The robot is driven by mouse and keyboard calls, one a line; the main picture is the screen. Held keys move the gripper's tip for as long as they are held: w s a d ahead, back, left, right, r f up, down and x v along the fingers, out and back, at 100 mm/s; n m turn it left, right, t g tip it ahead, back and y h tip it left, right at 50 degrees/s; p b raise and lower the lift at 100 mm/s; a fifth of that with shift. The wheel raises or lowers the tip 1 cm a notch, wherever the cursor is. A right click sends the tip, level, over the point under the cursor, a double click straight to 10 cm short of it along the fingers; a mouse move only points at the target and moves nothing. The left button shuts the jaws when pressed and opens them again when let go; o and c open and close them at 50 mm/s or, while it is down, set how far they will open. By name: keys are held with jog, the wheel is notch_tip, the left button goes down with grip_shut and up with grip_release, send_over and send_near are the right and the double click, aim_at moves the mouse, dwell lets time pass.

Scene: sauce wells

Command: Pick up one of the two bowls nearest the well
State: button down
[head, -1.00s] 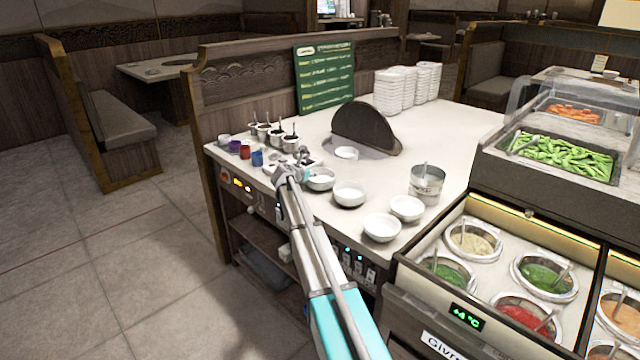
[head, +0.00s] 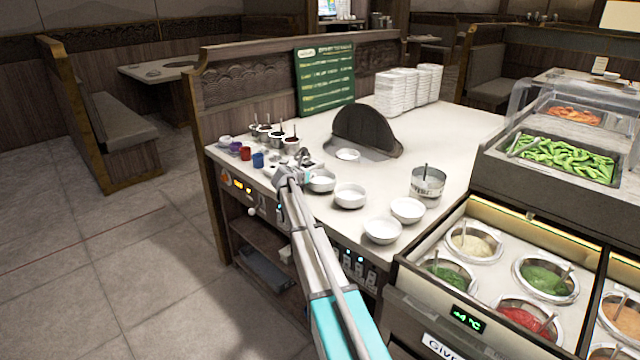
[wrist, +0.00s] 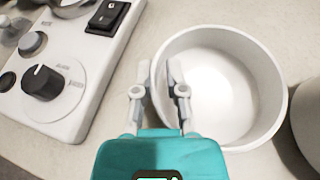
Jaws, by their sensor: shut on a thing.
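Two white bowls stand nearest the sauce wells, a front one (head: 382,231) and one behind it (head: 407,210). Another white bowl (head: 350,196) stands to their left, and a further bowl (head: 322,181) is farthest left in that row. My gripper (wrist: 158,80) is shut on the left rim of a white bowl (wrist: 235,90), one finger inside and one outside. In the head view my gripper end is beside the farthest-left bowl, not at the two by the wells. The bowl looks level; I cannot tell whether it touches the counter.
A panel with a knob (wrist: 42,83) lies left of my gripper. The sauce wells (head: 476,241) are at the right. A metal tin (head: 427,183) stands behind the bowls. Small coloured cups (head: 245,153) and stacked white dishes (head: 392,94) stand farther off on the counter.

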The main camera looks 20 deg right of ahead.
jog(key=shift+r, duration=0.2)
notch_tip(320, 180, up, 2)
jog(key=shift+p, duration=1.25)
jog(key=s+r+p, duration=0.1)
jog(key=r+p, duration=0.1)
jog(key=s+a+r+p, duration=0.1)
jog(key=r+p, duration=0.1)
jog(key=s+a+r+p, duration=0.1)
jog(key=s+r+p, duration=0.1)
jog(key=shift+s+a+r+p, duration=0.1)
jog(key=shift+a+r+p, duration=0.1)
jog(key=shift+r+p, duration=0.15)
jog(key=s+a+r+p, duration=0.3)
jog(key=s+a+r, duration=0.1)
jog(key=s, duration=0.3)
jog(key=shift+s+a+p, duration=0.4)
jog(key=shift+a, duration=0.05)
jog(key=shift+f, duration=0.1)
